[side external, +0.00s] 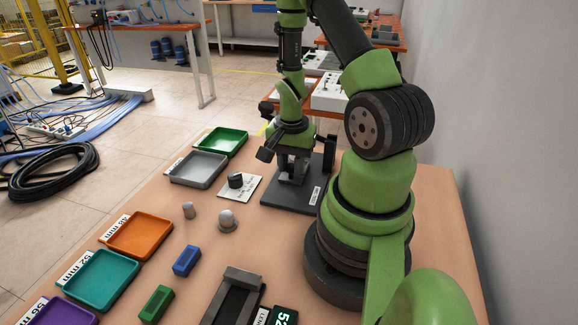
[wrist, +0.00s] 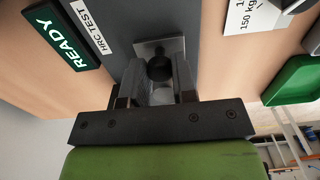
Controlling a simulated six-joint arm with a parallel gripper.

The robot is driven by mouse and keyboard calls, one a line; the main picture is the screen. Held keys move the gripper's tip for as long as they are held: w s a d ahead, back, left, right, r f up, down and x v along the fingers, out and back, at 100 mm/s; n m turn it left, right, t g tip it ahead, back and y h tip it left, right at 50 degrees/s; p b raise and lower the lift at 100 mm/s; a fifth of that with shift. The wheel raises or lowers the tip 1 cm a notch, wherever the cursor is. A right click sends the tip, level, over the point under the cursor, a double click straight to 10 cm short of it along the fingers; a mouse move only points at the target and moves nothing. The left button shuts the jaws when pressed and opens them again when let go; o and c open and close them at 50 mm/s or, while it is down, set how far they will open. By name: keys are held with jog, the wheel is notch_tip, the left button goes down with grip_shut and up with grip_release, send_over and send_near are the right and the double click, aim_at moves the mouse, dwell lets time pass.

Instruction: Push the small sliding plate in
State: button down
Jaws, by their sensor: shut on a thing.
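A small light-grey plate (wrist: 148,47) with a round black knob (wrist: 159,68) lies on the dark grey base of the HRC test device in the wrist view. My gripper (wrist: 160,80) reaches over it, with one finger on each side of the knob, and is shut on the knob. The exact contact is partly hidden by the fingers. In the side external view, my gripper (side external: 293,168) points down at the dark base plate (side external: 290,203); the small plate is hidden there behind the fingers.
A white card with a black weight (side external: 235,181) lies left of the base. Green (side external: 221,141), grey (side external: 197,169), orange (side external: 138,235) and teal (side external: 101,279) trays line the table's left side. Metal weights (side external: 227,222) and a blue block (side external: 187,261) stand nearer. A READY display (wrist: 62,38) sits beside the base.

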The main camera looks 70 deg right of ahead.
aim_at(291, 165)
jog(key=c, duration=0.9)
grip_release()
jog(key=shift+r, duration=0.1)
notch_tip(291, 165, up, 10)
